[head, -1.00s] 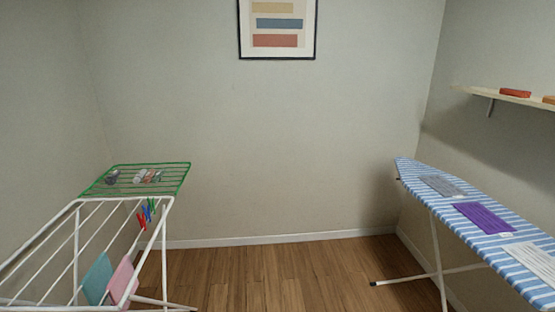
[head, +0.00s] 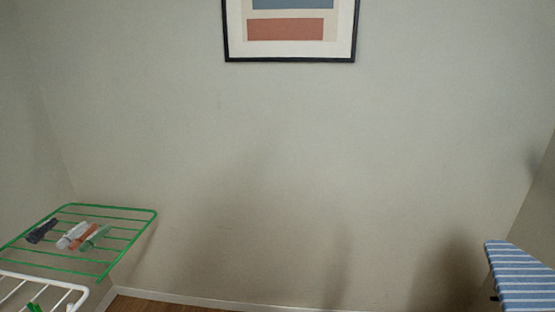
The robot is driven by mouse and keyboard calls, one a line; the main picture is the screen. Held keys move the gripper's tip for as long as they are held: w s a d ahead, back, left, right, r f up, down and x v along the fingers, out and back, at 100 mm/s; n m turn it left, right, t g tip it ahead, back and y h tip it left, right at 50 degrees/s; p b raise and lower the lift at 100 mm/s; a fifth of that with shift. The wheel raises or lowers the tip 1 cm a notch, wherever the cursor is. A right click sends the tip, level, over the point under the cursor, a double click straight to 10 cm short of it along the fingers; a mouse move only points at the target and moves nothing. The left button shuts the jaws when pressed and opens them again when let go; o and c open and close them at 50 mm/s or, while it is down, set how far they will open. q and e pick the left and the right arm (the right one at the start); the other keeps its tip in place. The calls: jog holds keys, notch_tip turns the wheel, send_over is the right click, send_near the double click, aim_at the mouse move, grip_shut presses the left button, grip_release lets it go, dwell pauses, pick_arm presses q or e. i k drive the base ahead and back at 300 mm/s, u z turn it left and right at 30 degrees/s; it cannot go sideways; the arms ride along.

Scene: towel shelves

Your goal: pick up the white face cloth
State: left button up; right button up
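A small white or pale grey bundle (head: 72,236) lies on the green rack top (head: 122,257) at the left of the head view. I cannot tell whether it is the white face cloth. It lies among a dark bundle (head: 42,231), an orange-brown one (head: 83,237) and a green one (head: 96,237). No other white cloth is in view now. Neither of my grippers is in view.
The white drying rack frame (head: 42,283) is at the lower left. The blue-and-white striped ironing board (head: 522,277) shows only its tip at the right edge. A bare wall (head: 290,180) with a framed picture (head: 290,59) stands ahead, and a strip of wood floor (head: 150,305) shows below.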

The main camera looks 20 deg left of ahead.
aim_at(67, 239)
jog(key=u, duration=0.75)
jog(key=i, duration=1.4)
jog(key=u, duration=0.8)
